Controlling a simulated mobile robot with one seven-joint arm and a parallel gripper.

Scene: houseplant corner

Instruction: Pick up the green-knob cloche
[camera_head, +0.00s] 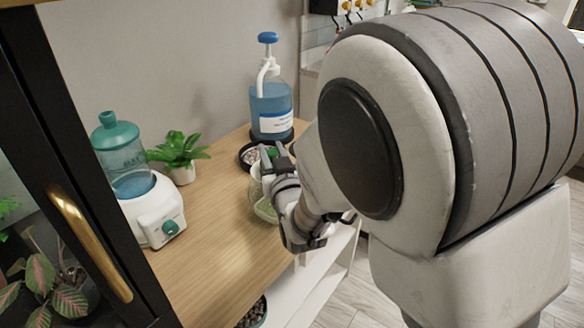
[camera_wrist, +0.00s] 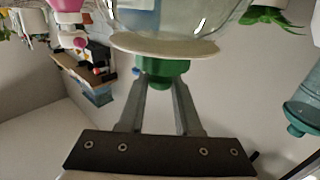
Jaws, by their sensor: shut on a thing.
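The green-knob cloche (camera_head: 256,190) is a clear glass cover, seen over the right part of the wooden shelf in the head view and partly hidden behind my gripper. In the wrist view its glass (camera_wrist: 180,22) fills the top middle, with a pale disc (camera_wrist: 165,47) between the glass and the green knob (camera_wrist: 162,69). My gripper (camera_head: 272,160) is at the top of the cloche. In the wrist view its two fingers (camera_wrist: 160,85) are shut on the green knob, one on each side. Whether the cloche's lower rim touches the shelf is hard to tell.
A blue pump bottle (camera_head: 270,105) and a dark dish of pebbles (camera_head: 248,155) stand just behind the cloche. A white dispenser with a teal bottle (camera_head: 150,205) and a small potted plant (camera_head: 180,155) stand left. The front middle of the wooden shelf (camera_head: 205,265) is clear.

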